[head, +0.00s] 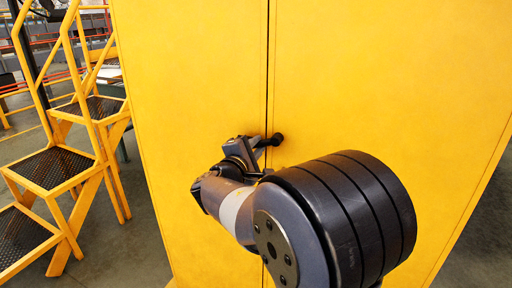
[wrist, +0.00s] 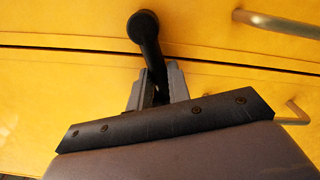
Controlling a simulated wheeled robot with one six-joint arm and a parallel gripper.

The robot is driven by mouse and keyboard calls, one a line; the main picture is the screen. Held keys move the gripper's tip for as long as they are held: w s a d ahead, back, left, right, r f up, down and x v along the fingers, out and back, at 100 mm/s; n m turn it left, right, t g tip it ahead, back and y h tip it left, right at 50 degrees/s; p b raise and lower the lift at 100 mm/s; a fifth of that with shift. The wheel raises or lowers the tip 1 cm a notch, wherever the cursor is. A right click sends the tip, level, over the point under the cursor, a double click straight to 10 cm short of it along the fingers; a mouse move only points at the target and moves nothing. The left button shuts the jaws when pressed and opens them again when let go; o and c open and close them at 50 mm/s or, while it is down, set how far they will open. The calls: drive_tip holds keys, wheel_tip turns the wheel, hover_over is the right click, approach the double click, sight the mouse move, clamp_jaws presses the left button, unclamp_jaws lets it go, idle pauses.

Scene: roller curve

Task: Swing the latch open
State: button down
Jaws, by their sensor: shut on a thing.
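A black latch handle (wrist: 146,32) with a rounded end is on the front of a yellow cabinet (head: 190,70), at the dark seam between its two doors. In the head view the latch (head: 277,139) sticks out to the right of my gripper, its rounded end just right of the seam. My gripper (wrist: 158,82) is shut on the latch's narrow shaft, with one grey finger on each side. In the head view my gripper (head: 258,142) is small and partly hidden behind my own arm. The latch's pivot is not clearly visible.
Two metal bar handles (wrist: 278,24) (wrist: 297,112) show at the right of the wrist view, one on each side of the seam. A yellow stair platform (head: 70,165) with dark treads stands left of the cabinet. Grey floor shows between them.

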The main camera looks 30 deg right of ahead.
sight(276, 154)
idle(0.4)
drive_tip(key=f+n, duration=0.1)
drive_tip(key=n, duration=0.1)
drive_tip(key=s+d+n+b, duration=0.1)
drive_tip(key=n, duration=0.2)
drive_tip(key=s+f+n+b, duration=0.1)
drive_tip(key=n, duration=0.1)
drive_tip(key=shift+d+f+n, duration=0.2)
drive_tip(key=shift+f+n, duration=0.1)
drive_tip(key=shift+n, duration=0.1)
drive_tip(key=shift+s+d+f+n, duration=0.15)
drive_tip(key=shift+s+d+n, duration=0.15)
drive_tip(key=shift+n, duration=0.7)
drive_tip(key=shift+s+d+f+n, duration=0.1)
drive_tip(key=shift+s+d+n, duration=0.15)
drive_tip(key=shift+n, duration=0.75)
drive_tip(key=c, duration=1.3)
unclamp_jaws()
